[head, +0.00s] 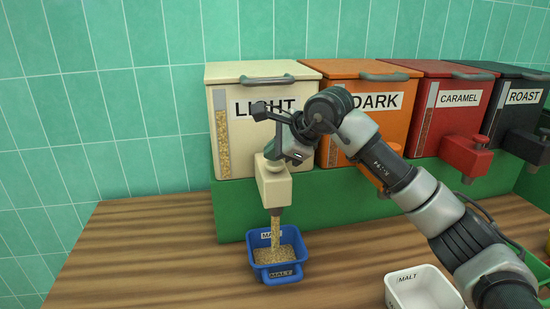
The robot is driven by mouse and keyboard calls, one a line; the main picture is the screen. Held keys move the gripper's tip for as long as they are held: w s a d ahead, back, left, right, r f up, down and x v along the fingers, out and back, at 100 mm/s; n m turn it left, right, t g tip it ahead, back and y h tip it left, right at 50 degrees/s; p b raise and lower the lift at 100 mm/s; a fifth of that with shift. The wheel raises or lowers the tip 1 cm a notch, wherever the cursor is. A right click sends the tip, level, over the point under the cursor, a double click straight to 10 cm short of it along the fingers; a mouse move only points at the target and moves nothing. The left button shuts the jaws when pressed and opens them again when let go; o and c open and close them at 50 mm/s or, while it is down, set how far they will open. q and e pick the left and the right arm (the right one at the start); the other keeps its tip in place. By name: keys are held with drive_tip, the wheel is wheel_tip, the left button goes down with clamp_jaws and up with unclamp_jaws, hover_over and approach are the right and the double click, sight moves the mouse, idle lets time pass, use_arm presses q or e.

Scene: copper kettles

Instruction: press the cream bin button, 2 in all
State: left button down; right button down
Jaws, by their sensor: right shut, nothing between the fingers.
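The cream bin (256,83), labelled LIGHT, stands at the left end of the row of bins. A window in its front shows grain inside. Its spout box (275,190) juts forward, with a round cream button (275,168) on top. My right gripper (279,155) is shut, its tips down at the button; the exact contact is hard to see. A stream of grain (276,232) falls from the spout into a blue tray (287,241) labelled MALT, where grain covers the bottom. My left gripper is not in view.
Orange DARK (380,69), red CARAMEL (466,82) and black ROAST (524,89) bins stand to the right on a green stand (231,213). A white MALT tray (424,290) sits at the front right. The wooden counter (150,252) is clear on the left.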

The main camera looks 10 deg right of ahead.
sight(275, 164)
drive_tip(key=shift+r+p, duration=0.9)
drive_tip(key=shift+r, duration=0.4)
wheel_tip(275, 164, up, 5)
drive_tip(key=p, duration=0.3)
idle(2.4)
drive_tip(key=r+n, duration=0.1)
drive_tip(key=n, duration=0.4)
drive_tip(key=r+n+p, duration=0.1)
drive_tip(key=n, duration=0.5)
drive_tip(key=r+n, duration=0.1)
drive_tip(key=n, duration=0.5)
drive_tip(key=shift+w+d+r+t+h, duration=0.3)
drive_tip(key=shift+w+d+r+h, duration=0.05)
drive_tip(key=shift+d+r+h, duration=0.05)
